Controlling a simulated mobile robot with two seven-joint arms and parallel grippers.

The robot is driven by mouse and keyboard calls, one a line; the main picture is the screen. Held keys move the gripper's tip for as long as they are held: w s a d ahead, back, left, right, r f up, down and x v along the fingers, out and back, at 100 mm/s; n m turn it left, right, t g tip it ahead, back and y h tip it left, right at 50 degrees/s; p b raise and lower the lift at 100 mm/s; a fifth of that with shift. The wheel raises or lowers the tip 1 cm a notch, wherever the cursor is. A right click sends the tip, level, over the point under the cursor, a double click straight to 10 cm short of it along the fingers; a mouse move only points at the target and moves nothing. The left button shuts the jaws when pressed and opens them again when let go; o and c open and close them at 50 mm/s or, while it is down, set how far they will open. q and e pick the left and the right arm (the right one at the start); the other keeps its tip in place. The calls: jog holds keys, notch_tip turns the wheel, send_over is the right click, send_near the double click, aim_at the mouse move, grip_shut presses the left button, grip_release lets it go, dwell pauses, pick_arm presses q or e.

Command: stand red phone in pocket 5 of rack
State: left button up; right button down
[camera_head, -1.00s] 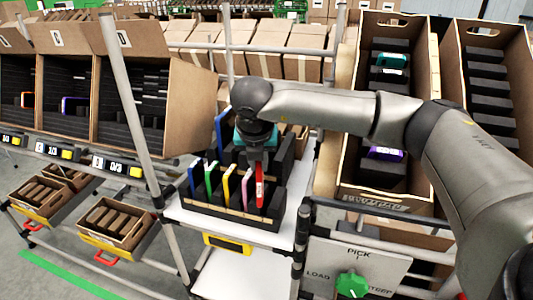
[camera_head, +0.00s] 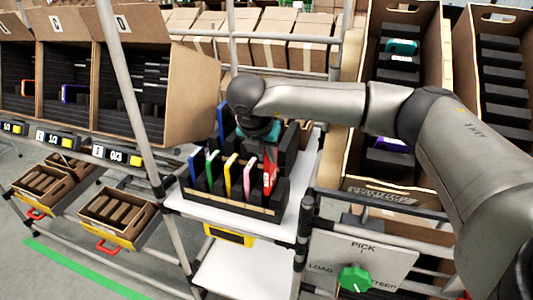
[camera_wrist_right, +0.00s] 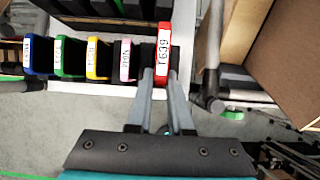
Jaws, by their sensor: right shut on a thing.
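The red phone (camera_head: 270,177) is upright in the black rack (camera_head: 232,208), at the right end of a row of phones. My right gripper (camera_head: 262,146) reaches down from above and behind it and is shut on it. In the right wrist view the red phone (camera_wrist_right: 163,45), with a white label, sits between the two fingertips (camera_wrist_right: 163,78). A pink phone (camera_head: 249,178) stands just left of it with a gap. Yellow, green and blue phones stand further left. The red phone's lower edge is hidden, so I cannot tell whether it touches the pocket floor. My left gripper is out of view.
The rack stands on a white shelf (camera_head: 298,195) between grey posts. A taller blue item (camera_head: 222,122) stands behind the row. Open cartons with black dividers (camera_head: 420,85) are at the right, and tilted cartons (camera_head: 160,95) at the left. A pick panel (camera_head: 360,262) is in front.

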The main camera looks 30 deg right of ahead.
aim_at(266, 178)
jog(key=shift+f+b, duration=3.25)
jog(key=shift+f, duration=0.25)
jog(key=shift+f+b, duration=0.2)
jog(key=shift+b, duration=0.1)
jog(key=c, duration=0.8)
grip_release()
jog(key=shift+o, duration=0.2)
jog(key=p+v, duration=0.1)
jog(key=v, duration=1.4)
jog(key=shift+p, duration=0.35)
jog(key=shift+s+a, duration=0.1)
jog(key=shift+r, duration=0.1)
